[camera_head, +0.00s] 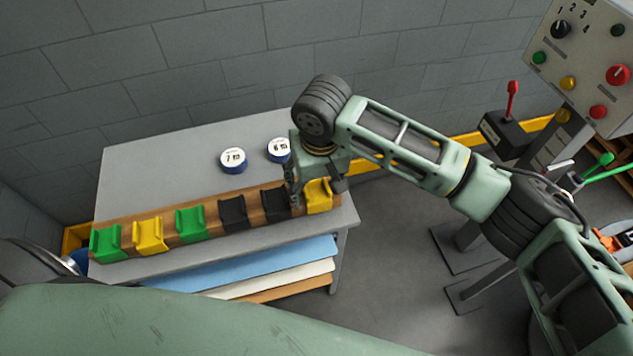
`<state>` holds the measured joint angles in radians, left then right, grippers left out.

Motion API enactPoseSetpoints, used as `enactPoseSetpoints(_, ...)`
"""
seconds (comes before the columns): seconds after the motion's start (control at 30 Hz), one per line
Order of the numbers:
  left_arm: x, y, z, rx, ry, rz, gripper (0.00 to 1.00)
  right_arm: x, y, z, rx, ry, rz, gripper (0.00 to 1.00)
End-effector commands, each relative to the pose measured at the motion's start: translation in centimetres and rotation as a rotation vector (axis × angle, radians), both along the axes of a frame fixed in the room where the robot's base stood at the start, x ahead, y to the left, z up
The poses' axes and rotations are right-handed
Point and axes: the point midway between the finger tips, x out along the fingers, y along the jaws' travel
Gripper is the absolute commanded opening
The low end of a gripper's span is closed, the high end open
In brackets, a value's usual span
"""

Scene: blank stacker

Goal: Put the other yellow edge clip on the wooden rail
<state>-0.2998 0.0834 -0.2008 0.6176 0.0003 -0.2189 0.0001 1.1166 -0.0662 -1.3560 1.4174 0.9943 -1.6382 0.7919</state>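The wooden rail (170,221) runs along the front of the grey table. One yellow edge clip (150,235) sits on it toward the left, between two green clips. The other yellow edge clip (319,197) is at the rail's right end, beside a black clip. It appears to be on or right at the rail; the gripper hides its upper back. My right gripper (316,187) points down over this clip, with finger parts on both sides of it. Whether the fingers touch or grip it is hidden. My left gripper is not in view.
Green clips (107,243) (190,223) and black clips (233,214) (276,203) share the rail. Two blue-and-white discs (233,160) (279,150) stand behind it. Coloured sheets (245,265) lie below the tabletop. A control panel (590,60) and levers (512,100) stand right. The table's back left is clear.

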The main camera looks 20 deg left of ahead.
Motion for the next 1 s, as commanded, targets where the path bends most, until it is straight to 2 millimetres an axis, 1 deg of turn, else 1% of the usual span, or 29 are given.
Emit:
enactPoseSetpoints(0.17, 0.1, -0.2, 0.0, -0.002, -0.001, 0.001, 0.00, -0.1, -0.1, 2.5, 0.004, -0.005, 0.002, 0.65)
enactPoseSetpoints(0.4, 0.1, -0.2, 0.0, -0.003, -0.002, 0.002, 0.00, -0.7, -0.4, 7.7, 0.003, -0.003, 0.002, 0.65)
enactPoseSetpoints(0.5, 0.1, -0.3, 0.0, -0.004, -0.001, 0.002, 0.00, -0.9, -0.5, 9.4, 0.003, -0.004, 0.002, 0.65)
enactPoseSetpoints(0.6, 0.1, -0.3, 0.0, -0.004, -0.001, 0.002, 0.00, -1.0, -0.6, 10.7, 0.002, -0.001, 0.001, 0.65)
enactPoseSetpoints(0.7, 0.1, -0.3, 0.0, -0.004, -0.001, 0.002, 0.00, -1.1, -0.7, 11.4, 0.001, -0.002, 0.000, 0.65)
enactPoseSetpoints(0.8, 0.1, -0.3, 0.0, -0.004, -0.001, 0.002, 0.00, -1.1, -0.8, 11.7, 0.001, -0.001, 0.000, 0.65)
enactPoseSetpoints(0.93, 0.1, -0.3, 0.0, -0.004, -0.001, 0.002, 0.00, -1.2, -0.8, 11.6, 0.005, 0.002, 0.002, 0.65)
enactPoseSetpoints(1.0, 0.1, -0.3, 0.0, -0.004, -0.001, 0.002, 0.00, -1.5, -0.6, 11.1, 0.021, 0.011, 0.011, 0.65)
